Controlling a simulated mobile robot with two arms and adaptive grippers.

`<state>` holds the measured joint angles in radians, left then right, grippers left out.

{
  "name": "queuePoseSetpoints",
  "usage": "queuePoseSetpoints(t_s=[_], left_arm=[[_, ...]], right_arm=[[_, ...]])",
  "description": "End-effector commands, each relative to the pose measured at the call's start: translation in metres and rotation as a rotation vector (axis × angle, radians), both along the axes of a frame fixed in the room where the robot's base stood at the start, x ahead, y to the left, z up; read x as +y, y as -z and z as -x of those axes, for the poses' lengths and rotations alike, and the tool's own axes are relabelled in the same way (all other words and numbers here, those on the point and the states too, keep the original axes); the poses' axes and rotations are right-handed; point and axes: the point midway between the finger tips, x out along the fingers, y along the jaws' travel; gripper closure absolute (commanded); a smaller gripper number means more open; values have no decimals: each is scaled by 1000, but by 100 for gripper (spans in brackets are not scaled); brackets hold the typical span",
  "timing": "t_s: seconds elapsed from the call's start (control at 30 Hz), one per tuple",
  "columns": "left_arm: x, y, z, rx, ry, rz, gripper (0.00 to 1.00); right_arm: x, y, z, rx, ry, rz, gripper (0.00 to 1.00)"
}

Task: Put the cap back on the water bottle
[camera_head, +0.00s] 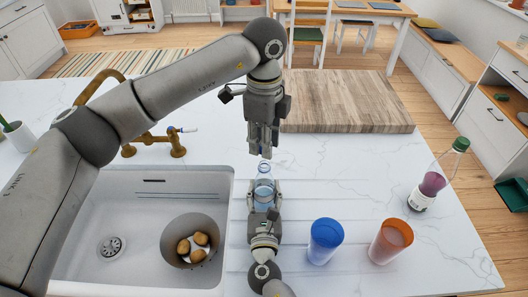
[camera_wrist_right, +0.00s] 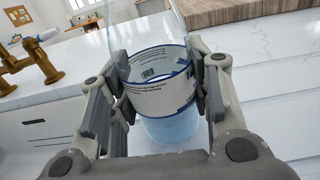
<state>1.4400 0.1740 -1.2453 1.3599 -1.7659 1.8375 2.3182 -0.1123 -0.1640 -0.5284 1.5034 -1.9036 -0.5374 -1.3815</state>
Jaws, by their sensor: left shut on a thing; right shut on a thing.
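The water bottle (camera_head: 264,172) is clear and upright near the sink's right side, with pale blue water and a white label. My right gripper (camera_head: 264,190) is shut around its body. The bottle (camera_wrist_right: 170,127) fills the space between the fingers of my right gripper (camera_wrist_right: 161,85) in the right wrist view; its top is cut off there. My left gripper (camera_head: 262,152) points down just above the bottle's mouth, with a small gap. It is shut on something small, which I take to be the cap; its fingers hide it. No cap shows on the bottle's neck.
A sink (camera_head: 75,190) with a bowl of potatoes (camera_head: 172,240) lies left. A blue cup (camera_head: 325,242), an orange cup (camera_head: 390,242) and a green-topped bottle (camera_head: 433,182) stand right. A wooden board (camera_head: 345,100) lies behind. The worktop between board and cups is clear.

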Motion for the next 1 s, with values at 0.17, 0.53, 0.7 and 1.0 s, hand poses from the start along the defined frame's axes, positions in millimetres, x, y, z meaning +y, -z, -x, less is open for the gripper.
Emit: queuePoseSetpoints(t_s=[0.17, 0.53, 0.7, 1.0], left_arm=[[0, 23, 0, 1, 0, -1, 81], [0, 24, 0, 0, 0, 0, 81], [0, 25, 0, 0, 0, -1, 81], [-2, 40, 0, 0, 1, -7, 81]], right_arm=[[0, 0, 0, 0, 0, 0, 98], [0, 0, 0, 1, 0, 0, 98], [0, 0, 0, 1, 0, 0, 98], [0, 0, 0, 1, 0, 0, 98]])
